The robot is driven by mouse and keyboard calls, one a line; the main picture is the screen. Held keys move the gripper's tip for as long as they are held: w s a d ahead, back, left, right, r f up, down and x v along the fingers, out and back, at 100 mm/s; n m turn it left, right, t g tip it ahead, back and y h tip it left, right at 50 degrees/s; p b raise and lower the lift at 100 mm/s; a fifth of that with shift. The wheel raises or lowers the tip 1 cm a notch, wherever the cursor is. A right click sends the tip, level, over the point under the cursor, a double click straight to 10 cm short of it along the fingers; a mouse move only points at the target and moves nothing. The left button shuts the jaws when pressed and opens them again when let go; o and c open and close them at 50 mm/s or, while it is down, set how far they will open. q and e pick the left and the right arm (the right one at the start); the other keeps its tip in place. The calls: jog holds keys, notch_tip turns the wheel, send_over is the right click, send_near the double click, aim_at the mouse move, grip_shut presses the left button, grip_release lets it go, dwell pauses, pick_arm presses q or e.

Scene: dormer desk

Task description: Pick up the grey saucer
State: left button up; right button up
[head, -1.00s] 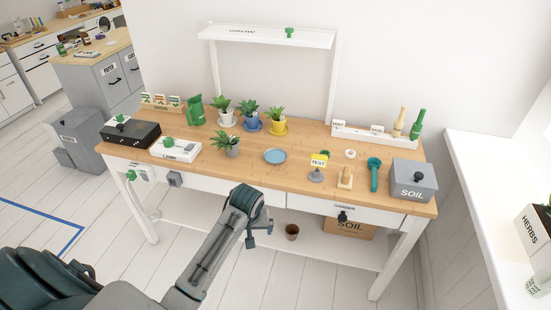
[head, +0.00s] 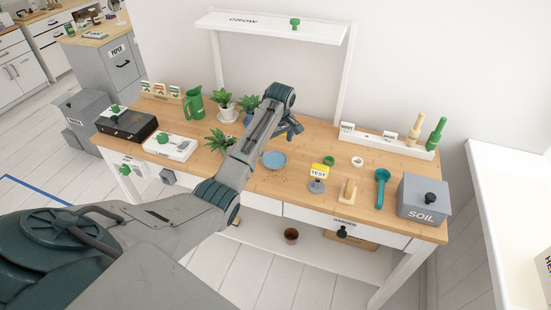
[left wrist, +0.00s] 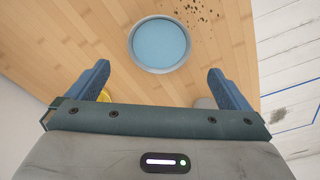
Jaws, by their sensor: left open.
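A loose round dish (head: 273,160) lies flat on the desk. It looks blue, with a paler rim, and nothing stands on it. It also shows whole in the left wrist view (left wrist: 160,44), beyond and between my fingers. A pale, whitish-grey saucer (head: 227,121) is under the left potted plant at the back; no other clearly grey saucer shows. My left gripper (head: 293,132) is open and empty above the desk, apart from the dish. In the left wrist view its two blue fingers (left wrist: 160,80) are spread wide. My right gripper is not in view.
Potted plants stand behind and left of the dish, partly hidden by my arm. Soil specks (head: 272,178) lie in front. The shelf (head: 270,26) is above.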

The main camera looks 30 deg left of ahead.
aim_at(274, 162)
pick_arm(q)
notch_tip(274, 162, down, 2)
jog(key=shift+w+a, duration=0.1)
jog(key=shift+w, duration=0.05)
notch_tip(274, 162, down, 4)
jog(key=shift+a+f+p, duration=0.1)
jog(key=shift+p, duration=0.75)
jog(key=shift+f, duration=0.4)
jog(key=shift+a+f, duration=0.1)
jog(key=shift+f, duration=0.2)
jog(key=shift+c, duration=1.1)
jog(key=c, duration=0.7)
jog(key=shift+r, duration=0.2)
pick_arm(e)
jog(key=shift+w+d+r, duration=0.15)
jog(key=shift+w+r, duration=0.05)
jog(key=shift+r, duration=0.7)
